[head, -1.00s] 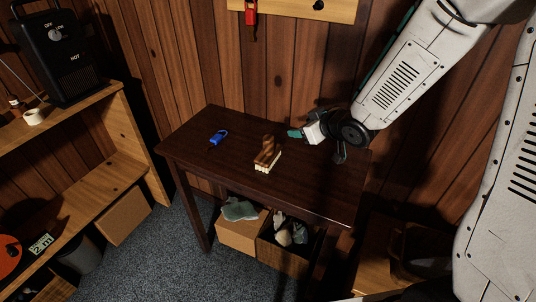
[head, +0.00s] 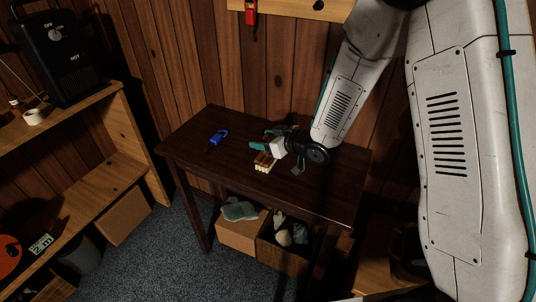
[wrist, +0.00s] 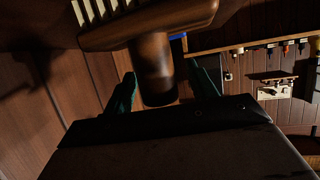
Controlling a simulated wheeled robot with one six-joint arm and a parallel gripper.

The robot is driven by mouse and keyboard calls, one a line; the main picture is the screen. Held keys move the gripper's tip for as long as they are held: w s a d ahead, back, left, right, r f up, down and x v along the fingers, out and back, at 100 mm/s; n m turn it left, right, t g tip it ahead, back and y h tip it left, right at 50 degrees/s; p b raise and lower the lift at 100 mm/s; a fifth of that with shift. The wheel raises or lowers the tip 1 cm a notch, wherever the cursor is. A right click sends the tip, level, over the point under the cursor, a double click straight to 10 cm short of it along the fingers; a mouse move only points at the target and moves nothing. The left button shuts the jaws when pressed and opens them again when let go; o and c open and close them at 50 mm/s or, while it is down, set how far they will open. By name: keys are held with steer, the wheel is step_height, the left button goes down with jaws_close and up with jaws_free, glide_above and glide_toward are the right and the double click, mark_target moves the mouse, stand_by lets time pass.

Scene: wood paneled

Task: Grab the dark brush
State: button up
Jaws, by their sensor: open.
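The brush has a dark brown wooden body and pale bristles. It rests bristles down on the dark table (head: 215,165), and its lower part (head: 264,161) shows in the head view, with my gripper hiding the rest. My gripper (head: 264,140) is open at the brush, its teal fingers pointing left. In the wrist view, the brush's rounded handle (wrist: 152,65) stands between the two parted fingers of my gripper (wrist: 162,90). I cannot tell whether either finger touches it.
A blue padlock-like object (head: 218,137) lies on the table to the left of the brush. Wood-paneled wall stands close behind. Boxes (head: 240,234) sit under the table. A wooden shelf (head: 120,110) with a black heater (head: 62,50) is at the left. The table's front left is clear.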

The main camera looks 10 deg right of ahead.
steer(key=shift+w+a+f, duration=0.1)
steer(key=shift+w, duration=0.05)
jaws_close()
